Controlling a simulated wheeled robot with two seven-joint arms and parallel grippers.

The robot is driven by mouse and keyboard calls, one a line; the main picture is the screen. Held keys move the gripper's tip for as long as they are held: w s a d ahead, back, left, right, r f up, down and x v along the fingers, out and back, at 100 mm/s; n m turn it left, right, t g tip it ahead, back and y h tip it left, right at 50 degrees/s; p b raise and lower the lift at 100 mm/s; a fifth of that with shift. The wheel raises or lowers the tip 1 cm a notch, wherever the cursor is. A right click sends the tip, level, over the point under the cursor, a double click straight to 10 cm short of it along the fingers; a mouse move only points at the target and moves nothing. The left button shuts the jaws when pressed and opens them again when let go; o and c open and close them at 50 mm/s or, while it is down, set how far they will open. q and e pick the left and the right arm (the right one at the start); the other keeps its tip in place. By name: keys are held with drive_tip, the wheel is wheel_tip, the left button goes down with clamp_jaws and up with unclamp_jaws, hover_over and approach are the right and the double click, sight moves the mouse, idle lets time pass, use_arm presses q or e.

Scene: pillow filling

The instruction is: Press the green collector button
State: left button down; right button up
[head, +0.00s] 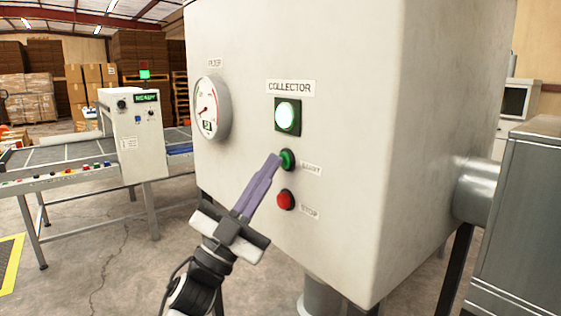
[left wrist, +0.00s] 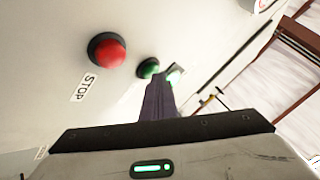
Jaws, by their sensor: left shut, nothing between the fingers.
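The green collector button (head: 288,160), labelled START, sits on the front of the white collector box (head: 350,100). Below it is the red STOP button (head: 286,200). Above it, under the COLLECTOR label, a square green lamp (head: 287,116) is lit. My left gripper (head: 277,160) is shut and empty, its purple fingers pointing up at the green button. The tips are at the button's left edge; I cannot tell whether they touch. In the left wrist view the green button (left wrist: 148,68) is partly hidden by the fingers, with the red button (left wrist: 107,50) to its left. My right gripper is not in view.
A round gauge (head: 210,108) sticks out from the box left of the buttons. A conveyor table (head: 70,172) with a control box (head: 138,138) stands at the left. A grey metal cabinet (head: 525,220) and a pipe (head: 477,192) are at the right.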

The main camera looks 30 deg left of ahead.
use_arm(q)
drive_tip(key=shift+s+a, duration=0.35)
drive_tip(key=shift+s, duration=0.4)
drive_tip(key=s, duration=0.1)
drive_tip(key=s+a, duration=0.1)
drive_tip(key=s, duration=0.1)
drive_tip(key=s+a, duration=0.1)
drive_tip(key=shift+s+p, duration=0.35)
drive_tip(key=shift+p, duration=0.05)
idle(0.5)
